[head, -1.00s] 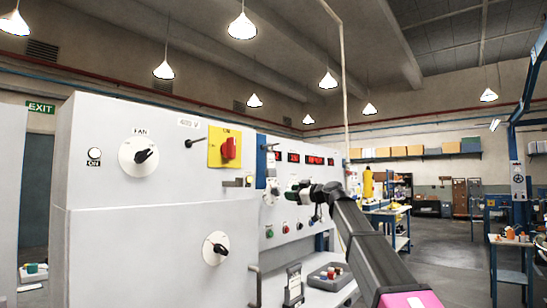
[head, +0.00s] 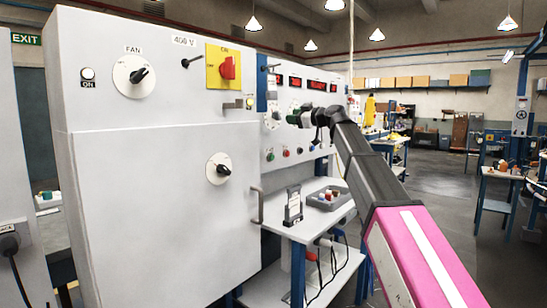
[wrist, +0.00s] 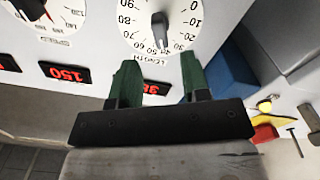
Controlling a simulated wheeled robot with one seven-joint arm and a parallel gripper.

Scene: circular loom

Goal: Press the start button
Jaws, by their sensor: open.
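A row of small buttons sits low on the control panel in the head view: a green one (head: 270,156), a red one (head: 286,152) and others to the right. Their labels are too small to read, so I cannot tell for sure which is the start button. My gripper (head: 300,115) is above this row, in front of the panel's dials. In the wrist view my gripper (wrist: 158,78) has its two green fingers apart with nothing between them. They point at a white length dial (wrist: 160,22). No button shows clearly in the wrist view.
Red number displays (head: 318,86) line the panel's top. The grey cabinet (head: 150,200) at left carries a fan switch (head: 134,76) and a yellow-backed red switch (head: 228,68). Floor at right is open.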

